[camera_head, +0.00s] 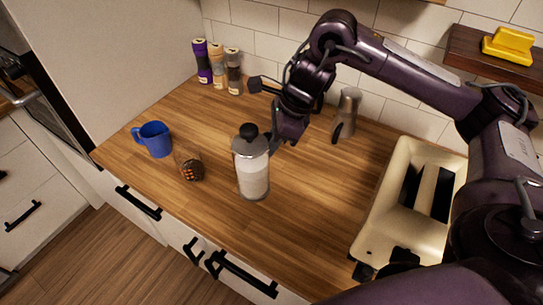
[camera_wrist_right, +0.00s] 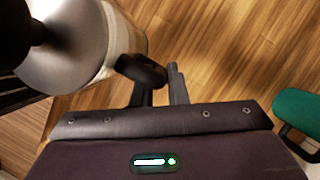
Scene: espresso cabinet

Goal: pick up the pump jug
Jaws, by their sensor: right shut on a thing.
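The pump jug (camera_head: 253,178) is a clear cylinder with white contents, a metal lid and a black knob. In the head view it is upright at the middle of the wooden counter; I cannot tell whether its base touches the wood. My right gripper (camera_head: 274,146) is at its right side, shut on its black handle. In the right wrist view the jug (camera_wrist_right: 115,45) fills the top left, seen from above, with the handle at the fingers of my right gripper (camera_wrist_right: 162,82). My left gripper is not in view.
A blue mug (camera_head: 154,139) and a small patterned jar (camera_head: 189,166) stand to the jug's left. Several grinders (camera_head: 217,66) stand at the back. A metal pot (camera_head: 348,112) is behind right, and a cream toaster (camera_head: 385,215) is at right. The counter's front edge is close.

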